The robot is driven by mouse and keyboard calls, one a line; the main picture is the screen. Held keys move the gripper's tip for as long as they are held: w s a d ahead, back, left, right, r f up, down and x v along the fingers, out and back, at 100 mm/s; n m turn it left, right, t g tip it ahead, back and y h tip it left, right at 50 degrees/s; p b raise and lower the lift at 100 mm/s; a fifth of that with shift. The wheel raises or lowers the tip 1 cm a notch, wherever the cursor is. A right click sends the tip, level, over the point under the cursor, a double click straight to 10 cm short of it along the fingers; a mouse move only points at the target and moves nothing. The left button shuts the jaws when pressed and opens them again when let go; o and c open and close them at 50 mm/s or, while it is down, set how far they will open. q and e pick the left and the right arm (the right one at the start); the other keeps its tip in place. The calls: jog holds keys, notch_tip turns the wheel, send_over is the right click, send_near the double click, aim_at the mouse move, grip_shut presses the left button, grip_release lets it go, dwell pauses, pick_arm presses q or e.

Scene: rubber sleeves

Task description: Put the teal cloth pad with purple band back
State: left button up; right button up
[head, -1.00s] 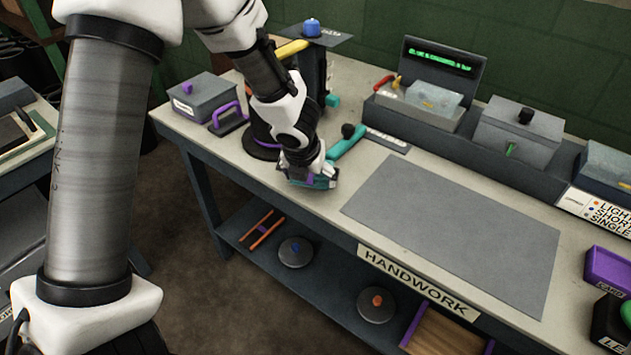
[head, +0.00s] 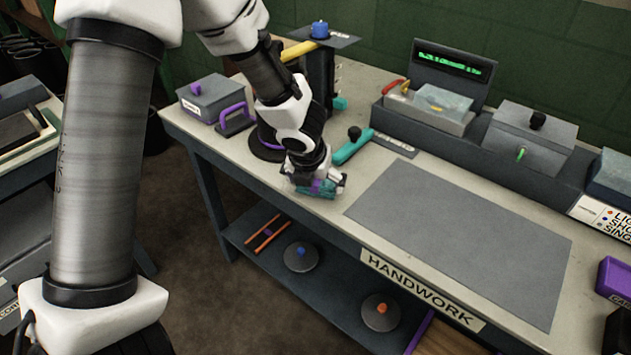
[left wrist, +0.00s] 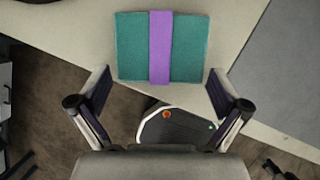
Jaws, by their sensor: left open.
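The teal cloth pad with a purple band (left wrist: 128,46) lies flat near the table's front edge, its band running down its middle. In the head view the pad (head: 328,192) is partly hidden under my left gripper (head: 318,184). In the left wrist view my left gripper (left wrist: 158,84) is open, with its two fingers apart on either side of the pad's near edge. Nothing is held between them. My right gripper is not in view.
A grey mat (head: 465,235) lies right of the pad, bare. A teal-handled tool (head: 353,147) lies just behind my left gripper. A grey lidded box (head: 208,97) stands at the table's left end. Bins (head: 525,140) line the back. A shelf below holds round weights (head: 301,256).

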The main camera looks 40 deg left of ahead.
pick_arm(q)
jog(key=p+v, duration=0.5)
jog(key=v, duration=0.6)
jog(key=shift+d+f, duration=0.1)
